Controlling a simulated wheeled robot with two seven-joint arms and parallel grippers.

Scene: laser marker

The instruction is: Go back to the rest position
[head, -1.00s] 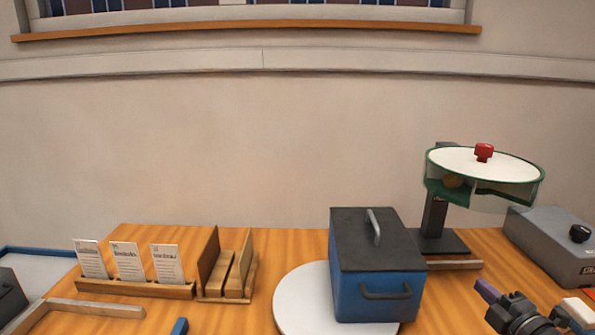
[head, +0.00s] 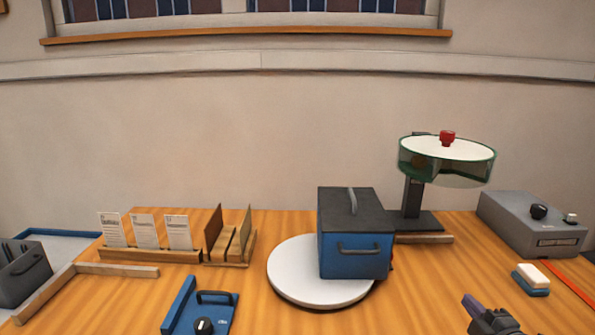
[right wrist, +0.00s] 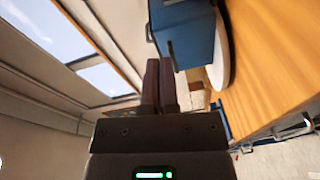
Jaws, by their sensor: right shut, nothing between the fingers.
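My right gripper (head: 476,305) is at the lower right of the head view, over the front of the wooden table, with only its upper part showing. In the right wrist view its two dark fingers (right wrist: 159,82) lie side by side, shut, with nothing between them. It is apart from the blue box (head: 354,250) with the dark lid, which stands on a white round plate (head: 290,277) and also shows beyond the fingers in the right wrist view (right wrist: 185,35). My left gripper is not in view.
A stand with a green-rimmed drum (head: 446,160) and a grey control box (head: 530,224) are at the back right. A blue-and-white block (head: 531,279) lies right of my gripper. A card holder (head: 150,255), a wooden rack (head: 230,245) and a blue fixture (head: 200,308) are left. Bare table lies front centre.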

